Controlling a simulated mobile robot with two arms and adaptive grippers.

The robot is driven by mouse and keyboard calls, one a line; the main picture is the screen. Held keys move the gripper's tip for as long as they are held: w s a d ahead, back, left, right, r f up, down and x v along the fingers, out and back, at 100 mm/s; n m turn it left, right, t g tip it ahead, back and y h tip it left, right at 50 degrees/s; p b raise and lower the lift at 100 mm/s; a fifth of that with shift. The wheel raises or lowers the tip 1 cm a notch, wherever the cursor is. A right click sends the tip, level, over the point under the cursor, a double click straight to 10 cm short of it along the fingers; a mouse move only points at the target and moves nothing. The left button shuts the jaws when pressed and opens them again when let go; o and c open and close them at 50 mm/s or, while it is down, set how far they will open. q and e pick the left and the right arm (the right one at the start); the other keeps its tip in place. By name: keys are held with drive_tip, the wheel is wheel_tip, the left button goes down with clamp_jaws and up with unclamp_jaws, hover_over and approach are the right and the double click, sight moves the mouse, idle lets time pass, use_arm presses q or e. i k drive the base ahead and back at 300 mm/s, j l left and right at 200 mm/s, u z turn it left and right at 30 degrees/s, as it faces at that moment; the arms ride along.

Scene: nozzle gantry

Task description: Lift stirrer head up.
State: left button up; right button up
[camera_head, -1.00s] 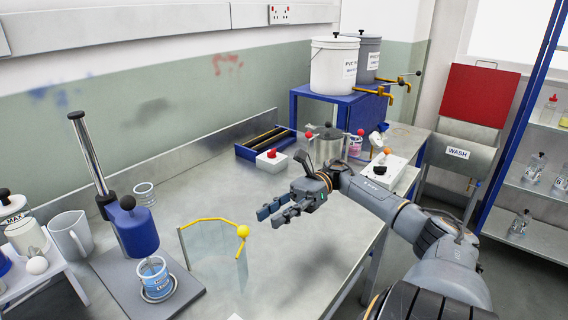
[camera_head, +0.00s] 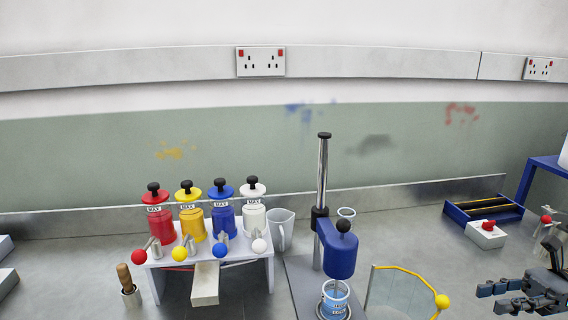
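The stirrer head (camera_head: 338,252) is a blue body with a black knob (camera_head: 343,226) on top. It is mounted on a silver upright post (camera_head: 322,175) with a black cap. The head sits low on the post, directly above a cup of blue liquid (camera_head: 335,299) on the stirrer's grey base (camera_head: 299,285). My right gripper (camera_head: 497,297) is at the lower right, well to the right of the stirrer. Its fingers are apart with nothing between them. My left gripper is not in view.
A yellow-edged clear guard (camera_head: 394,291) with a yellow ball stands between the stirrer and my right gripper. Left of the stirrer, red, yellow, blue and white dispensers stand on a white rack (camera_head: 258,270). A blue tray (camera_head: 484,212) is at right.

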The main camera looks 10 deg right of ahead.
sight(340, 245)
drive_tip(key=k, duration=1)
